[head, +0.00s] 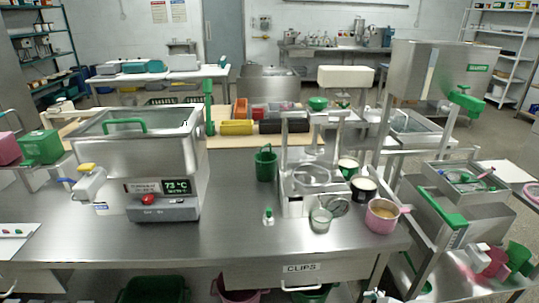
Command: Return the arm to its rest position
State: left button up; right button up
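Neither of my arms nor grippers shows in the head view, so their pose cannot be seen. A steel heated tank (139,150) with a green lid handle stands at the left of the steel table (240,225). Its control box (163,209) has a red knob, and the display above it reads 73 °C. A steel frame machine (309,165) with a green knob on top stands right of the table's middle.
A green jug (265,163), a small green-capped bottle (268,217), a glass beaker (321,220) and a pink pan (382,215) stand on the table. A tall steel hopper machine (442,69) rises at the right. The front middle of the tabletop is clear.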

jog(key=s+d+r+m+h, duration=0.4)
jog(key=s+d+m+h, duration=0.2)
jog(key=s+d, duration=0.7)
jog(key=w+a+f+m+t+y, duration=0.2)
jog(key=a+f+t+y, duration=0.2)
jog(key=a+f, duration=0.9)
jog(key=a+y, duration=0.3)
jog(key=shift+w+a+f+m+t+y, duration=0.25)
jog(key=shift+w+a+m+t+y, duration=0.05)
jog(key=shift+a+y, duration=0.1)
